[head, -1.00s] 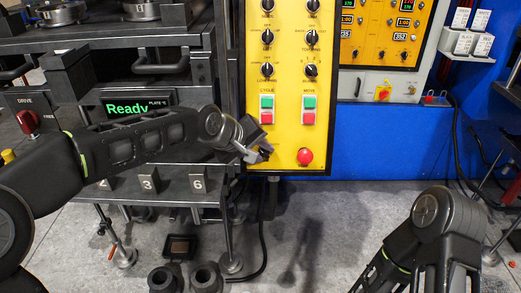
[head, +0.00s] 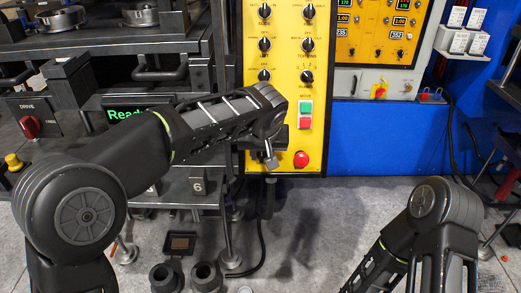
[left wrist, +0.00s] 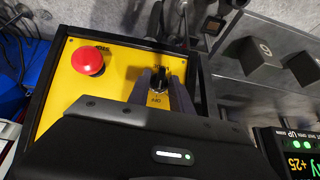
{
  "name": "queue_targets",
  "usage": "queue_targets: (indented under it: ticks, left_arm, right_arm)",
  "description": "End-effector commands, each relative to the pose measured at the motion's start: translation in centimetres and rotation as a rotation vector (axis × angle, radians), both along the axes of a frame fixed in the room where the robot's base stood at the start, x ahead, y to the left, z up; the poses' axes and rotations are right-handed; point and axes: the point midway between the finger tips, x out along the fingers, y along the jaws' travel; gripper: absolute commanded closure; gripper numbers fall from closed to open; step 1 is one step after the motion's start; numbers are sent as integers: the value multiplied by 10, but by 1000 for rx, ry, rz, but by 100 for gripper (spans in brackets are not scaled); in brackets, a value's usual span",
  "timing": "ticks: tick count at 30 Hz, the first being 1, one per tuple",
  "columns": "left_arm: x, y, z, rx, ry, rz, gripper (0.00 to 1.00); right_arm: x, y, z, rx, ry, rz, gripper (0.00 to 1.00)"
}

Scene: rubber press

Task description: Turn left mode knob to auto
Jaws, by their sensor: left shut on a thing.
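The yellow control panel (head: 312,125) carries two columns of black knobs. In the left wrist view a black knob (left wrist: 161,74) sits on the lower panel beside the red mushroom button (left wrist: 88,61), with small lettering around it. My left gripper (left wrist: 158,93) has its two fingers on either side of this knob, shut on it. In the head view my left arm covers this knob, and the gripper (head: 268,158) is largely hidden at the panel's lower left. The knob's exact setting is too small to tell. My right gripper is out of view.
A green button (head: 306,107) and a red button below it sit above the red mushroom button (head: 301,159). A black press table with number blocks (head: 197,187) stands left of the panel. A blue wall (head: 375,140) is to the right.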

Motion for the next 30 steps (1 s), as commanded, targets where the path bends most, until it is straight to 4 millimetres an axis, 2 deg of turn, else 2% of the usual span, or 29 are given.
queue_targets:
  ticks: [18,30]
  left_arm:
    - [-2,-8,-3,534,1,-196,100]
    - [-2,-9,-4,709,2,-259,100]
  right_arm:
    - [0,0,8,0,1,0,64]
    - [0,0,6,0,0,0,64]
